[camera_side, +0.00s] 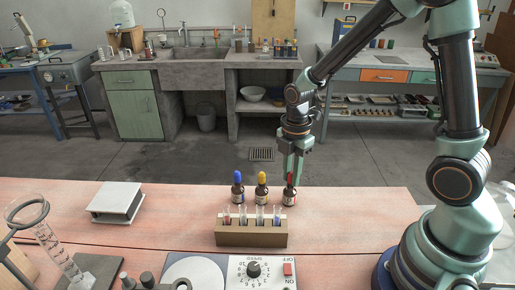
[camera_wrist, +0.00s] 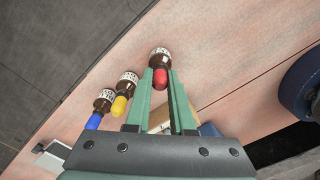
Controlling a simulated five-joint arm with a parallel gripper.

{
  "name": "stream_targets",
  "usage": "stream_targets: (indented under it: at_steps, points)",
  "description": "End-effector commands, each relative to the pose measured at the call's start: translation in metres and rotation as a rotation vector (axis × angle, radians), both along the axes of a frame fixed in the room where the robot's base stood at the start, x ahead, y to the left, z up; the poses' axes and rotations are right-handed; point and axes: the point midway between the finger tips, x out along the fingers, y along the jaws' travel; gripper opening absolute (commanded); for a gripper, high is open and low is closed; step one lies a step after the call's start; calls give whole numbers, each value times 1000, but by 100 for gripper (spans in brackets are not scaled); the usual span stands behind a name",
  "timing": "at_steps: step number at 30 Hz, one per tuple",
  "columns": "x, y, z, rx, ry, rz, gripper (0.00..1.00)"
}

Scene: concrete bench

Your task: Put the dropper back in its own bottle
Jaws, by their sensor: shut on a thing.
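Three brown labelled dropper bottles stand in a row on the bench: one with a blue bulb (camera_side: 238,177), one with a yellow bulb (camera_side: 261,178), and at the right the bottle under my gripper (camera_side: 289,198). My gripper (camera_side: 290,174) points down over that right bottle. It is shut on the dropper with the red bulb (camera_wrist: 160,79), which is between the fingertips. In the wrist view the red bulb lines up with the mouth of the brown bottle (camera_wrist: 159,55). The glass stem does not show, and I cannot tell how fully the dropper is seated.
A wooden rack (camera_side: 251,238) with several test tubes stands just in front of the bottles. A control box with a dial (camera_side: 254,269) is nearer the front. A white block (camera_side: 116,203) lies at left, with clear bench between it and the bottles.

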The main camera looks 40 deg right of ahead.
Motion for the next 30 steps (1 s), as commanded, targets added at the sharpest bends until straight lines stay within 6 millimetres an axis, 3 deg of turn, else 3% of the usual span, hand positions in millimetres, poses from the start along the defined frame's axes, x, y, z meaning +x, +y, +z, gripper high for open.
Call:
stream_targets:
  at_steps: [8, 9, 11, 12, 18, 21, 30]
  points:
    - [0, 0, -1, 0, 0, 0, 8]
    - [0, 0, -1, 0, 0, 0, 29]
    - [0, 0, -1, 0, 0, 0, 52]
    - [0, 0, -1, 0, 0, 0, 57]
    - [0, 0, -1, 0, 0, 0, 57]
    - [0, 0, -1, 0, 0, 0, 82]
    - [0, 0, -1, 0, 0, 0, 82]
